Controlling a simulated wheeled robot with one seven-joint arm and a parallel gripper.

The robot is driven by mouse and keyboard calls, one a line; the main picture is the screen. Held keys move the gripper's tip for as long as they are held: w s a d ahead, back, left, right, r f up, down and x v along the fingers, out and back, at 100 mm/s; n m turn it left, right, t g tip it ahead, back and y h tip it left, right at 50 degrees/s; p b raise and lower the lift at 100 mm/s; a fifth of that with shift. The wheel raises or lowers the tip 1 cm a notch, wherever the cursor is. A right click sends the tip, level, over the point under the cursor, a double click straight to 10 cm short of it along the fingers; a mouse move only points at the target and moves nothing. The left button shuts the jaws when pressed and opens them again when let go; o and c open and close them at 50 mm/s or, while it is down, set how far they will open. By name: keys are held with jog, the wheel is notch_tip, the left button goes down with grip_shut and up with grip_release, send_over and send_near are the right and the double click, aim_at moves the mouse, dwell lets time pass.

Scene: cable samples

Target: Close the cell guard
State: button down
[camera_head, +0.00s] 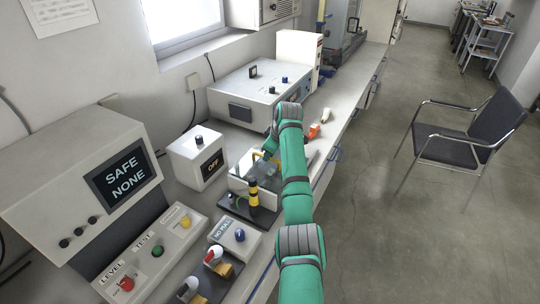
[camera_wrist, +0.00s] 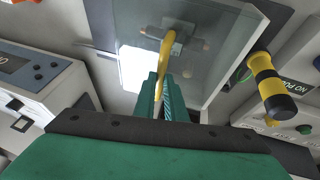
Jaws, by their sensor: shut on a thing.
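The cell guard is a clear panel (camera_wrist: 222,48) with a pale edge and a yellow bar handle (camera_wrist: 163,58). In the head view the guard's cell (camera_head: 241,184) is a low white box on the bench, partly hidden by my green arm. The yellow handle also shows there (camera_head: 257,154). My gripper (camera_wrist: 164,88) is shut on the handle; its teal fingertips (camera_head: 270,152) meet it above the cell in the head view. The panel's exact angle to the box is hard to judge.
A black-and-yellow striped post (camera_head: 253,194) stands close beside the cell. A box reading OFF (camera_head: 197,158) stands to its left. A console screen (camera_head: 124,175) reads SAFE NONE. Button panels (camera_head: 150,250) fill the near bench. Floor to the right is open, with a chair (camera_head: 460,140).

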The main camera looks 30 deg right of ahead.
jog(key=shift+a, duration=0.35)
jog(key=c, duration=1.8)
grip_release()
jog(key=shift+a, duration=0.1)
jog(key=shift+d, duration=0.2)
jog(key=shift+s+d+r, duration=0.15)
jog(key=v, duration=1)
jog(key=shift+r, duration=0.25)
